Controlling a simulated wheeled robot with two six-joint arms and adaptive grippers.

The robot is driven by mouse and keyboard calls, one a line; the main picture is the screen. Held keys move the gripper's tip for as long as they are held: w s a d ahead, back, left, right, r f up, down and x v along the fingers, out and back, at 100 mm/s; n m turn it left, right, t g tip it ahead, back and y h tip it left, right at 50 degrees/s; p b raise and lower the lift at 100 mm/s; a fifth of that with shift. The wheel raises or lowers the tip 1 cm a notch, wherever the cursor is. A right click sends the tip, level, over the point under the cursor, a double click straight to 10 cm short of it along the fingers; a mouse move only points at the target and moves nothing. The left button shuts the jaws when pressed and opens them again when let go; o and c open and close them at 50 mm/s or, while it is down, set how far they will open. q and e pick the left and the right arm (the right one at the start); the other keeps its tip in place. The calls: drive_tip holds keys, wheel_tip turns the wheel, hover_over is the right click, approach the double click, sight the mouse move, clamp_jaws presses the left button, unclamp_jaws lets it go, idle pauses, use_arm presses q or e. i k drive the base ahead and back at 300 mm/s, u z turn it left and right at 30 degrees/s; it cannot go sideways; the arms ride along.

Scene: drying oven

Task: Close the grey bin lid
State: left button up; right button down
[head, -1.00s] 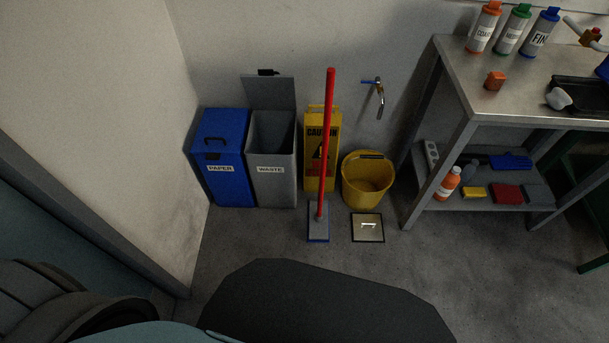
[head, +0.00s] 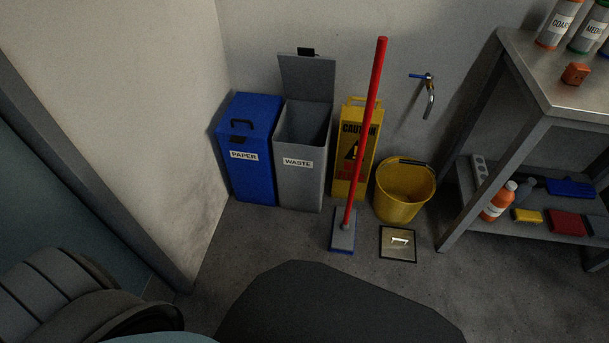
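The grey waste bin (head: 299,182) stands against the back wall, between the blue paper bin and the yellow caution sign. Its grey lid (head: 307,79) is open and stands upright at the back of the bin, with a dark handle (head: 306,52) at its top edge. The bin's dark inside shows from above. Neither of my grippers shows in the head view.
The blue paper bin (head: 246,183) has its lid shut. A red-handled mop (head: 366,130), the caution sign (head: 349,178), a yellow bucket (head: 403,205) and a floor hatch (head: 398,244) are right of the grey bin. A metal table (head: 539,72) stands further right. The floor before the bins is clear.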

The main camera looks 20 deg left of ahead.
sight(306, 75)
drive_tip(key=z, duration=0.65)
drive_tip(key=i, duration=1.3)
drive_tip(key=u, duration=0.05)
